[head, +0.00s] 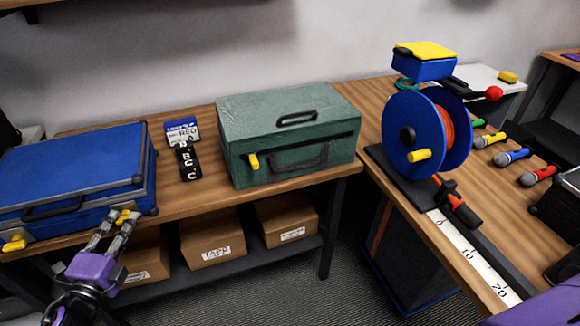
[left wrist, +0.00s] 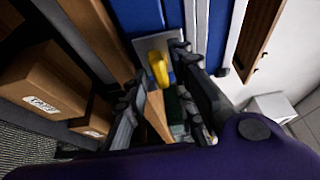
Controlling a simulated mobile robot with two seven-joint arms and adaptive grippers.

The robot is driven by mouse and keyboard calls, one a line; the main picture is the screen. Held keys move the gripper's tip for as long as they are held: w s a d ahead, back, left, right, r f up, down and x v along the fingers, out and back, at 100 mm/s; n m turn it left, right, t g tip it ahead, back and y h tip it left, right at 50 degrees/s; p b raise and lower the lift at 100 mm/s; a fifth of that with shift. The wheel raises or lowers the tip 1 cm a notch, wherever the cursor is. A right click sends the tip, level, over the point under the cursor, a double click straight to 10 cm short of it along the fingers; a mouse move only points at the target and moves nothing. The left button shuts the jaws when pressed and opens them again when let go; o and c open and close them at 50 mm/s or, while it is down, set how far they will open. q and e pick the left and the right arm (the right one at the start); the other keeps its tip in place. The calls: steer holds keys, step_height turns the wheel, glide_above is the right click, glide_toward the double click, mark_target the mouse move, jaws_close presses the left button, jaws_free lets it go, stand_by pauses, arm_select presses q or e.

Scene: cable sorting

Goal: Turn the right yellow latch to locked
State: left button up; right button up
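The blue case (head: 75,170) lies closed on the wooden bench at the left, with a dark handle on its front. Its right yellow latch (head: 124,216) is on the front near the right corner, and its left yellow latch (head: 14,245) is at the far left. My left gripper (head: 118,222) is open at the right latch. In the left wrist view the right latch (left wrist: 160,70) shows between the spread fingers (left wrist: 155,72), lengthwise on its metal plate. I cannot tell whether a finger touches it. My right gripper's fingers are out of view.
A green box (head: 290,130) with a yellow latch (head: 253,161) stands right of labelled black straps (head: 187,162). Cardboard boxes (head: 212,240) sit on the shelf below. A blue cable reel (head: 410,125) and several microphones (head: 512,157) are on the right bench.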

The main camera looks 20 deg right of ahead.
arm_select(q)
steer(key=v, duration=1.2)
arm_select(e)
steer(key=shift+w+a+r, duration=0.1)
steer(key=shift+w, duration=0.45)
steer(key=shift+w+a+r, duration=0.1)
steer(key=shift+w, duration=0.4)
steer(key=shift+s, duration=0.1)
